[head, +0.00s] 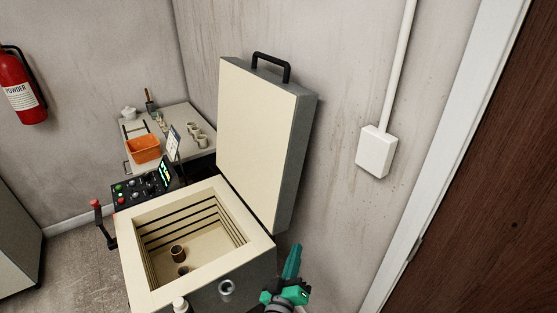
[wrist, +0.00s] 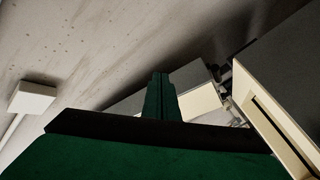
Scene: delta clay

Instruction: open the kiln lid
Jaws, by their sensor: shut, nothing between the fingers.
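The kiln (head: 133,264) stands in the lower middle of the head view, a square grey box with a cream rim. Its lid (head: 256,135) is raised and leans back past upright at the right side, with a black handle (head: 272,67) on its top edge. Two small brown pots (head: 177,253) sit inside the open chamber. My green gripper (head: 293,262) is shut and empty, to the right of the kiln's front corner and below the lid, apart from the handle. In the wrist view the closed fingers (wrist: 160,82) point up, with part of the kiln at the right.
A side table (head: 185,112) behind the kiln holds an orange basket (head: 143,149) and several small pots. A control panel (head: 140,192) stands at the kiln's left. A white wall box (head: 376,152) and a brown door (head: 480,190) are at right. A red extinguisher (head: 20,90) hangs at left.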

